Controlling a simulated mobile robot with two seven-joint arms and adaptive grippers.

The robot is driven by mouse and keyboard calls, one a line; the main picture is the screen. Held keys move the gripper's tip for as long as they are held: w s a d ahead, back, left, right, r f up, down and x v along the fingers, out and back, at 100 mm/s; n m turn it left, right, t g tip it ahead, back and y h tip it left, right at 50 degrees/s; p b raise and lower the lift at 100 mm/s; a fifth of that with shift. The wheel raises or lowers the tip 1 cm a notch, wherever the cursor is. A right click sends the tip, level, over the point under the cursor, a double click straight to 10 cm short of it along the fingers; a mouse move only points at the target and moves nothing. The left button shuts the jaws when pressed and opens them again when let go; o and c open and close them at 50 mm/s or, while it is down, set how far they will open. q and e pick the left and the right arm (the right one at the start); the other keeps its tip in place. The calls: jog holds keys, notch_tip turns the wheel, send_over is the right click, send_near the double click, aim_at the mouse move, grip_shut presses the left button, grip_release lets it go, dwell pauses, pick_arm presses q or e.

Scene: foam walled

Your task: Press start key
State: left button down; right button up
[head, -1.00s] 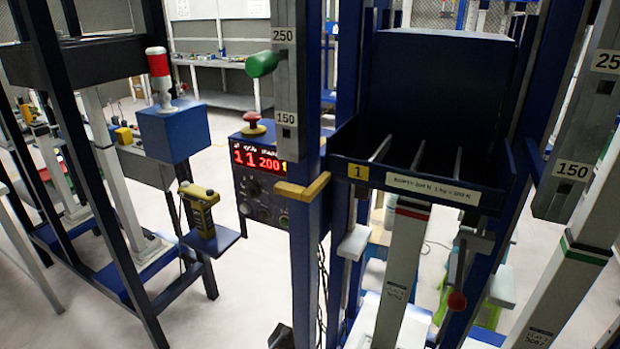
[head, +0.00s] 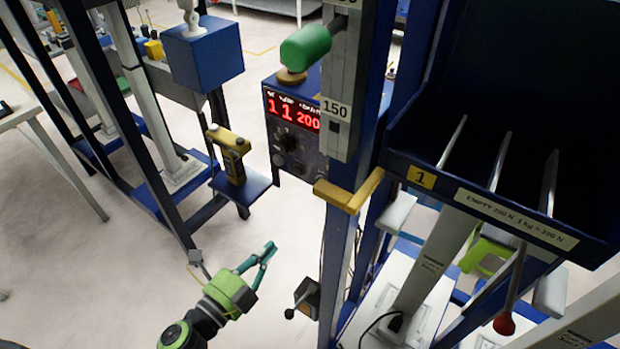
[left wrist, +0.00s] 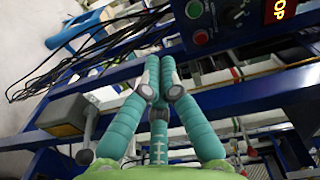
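A blue control box (head: 300,148) with a red lit display (head: 292,110) reading 11 and 200, a dark knob and small buttons hangs on the post in the head view. The green lever grip and the grey column partly cover it. I cannot read which button is marked start. My left gripper (head: 268,252) is below and left of the box, apart from it. Its teal fingers (left wrist: 158,76) are together and empty. My right gripper is not in view.
A green lever grip (head: 306,46) and a yellow bracket (head: 349,192) stick out near the box. A yellow handheld unit (head: 230,153) stands on a blue shelf (head: 243,188) to the left. A blue tray (head: 420,159) is at the right. Floor between the frames is open.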

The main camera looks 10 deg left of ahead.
pick_arm(q)
jog(key=w+d+r+p, duration=0.2)
jog(key=w+d, duration=0.1)
jog(key=w, duration=0.3)
jog(key=w+d+r+m+h+p, duration=0.1)
jog(key=w+d+r+p, duration=0.1)
jog(key=w, duration=0.5)
jog(key=shift+d+r+m+p, duration=0.25)
jog(key=shift+d+m+p, duration=0.05)
jog(key=shift+d, duration=0.4)
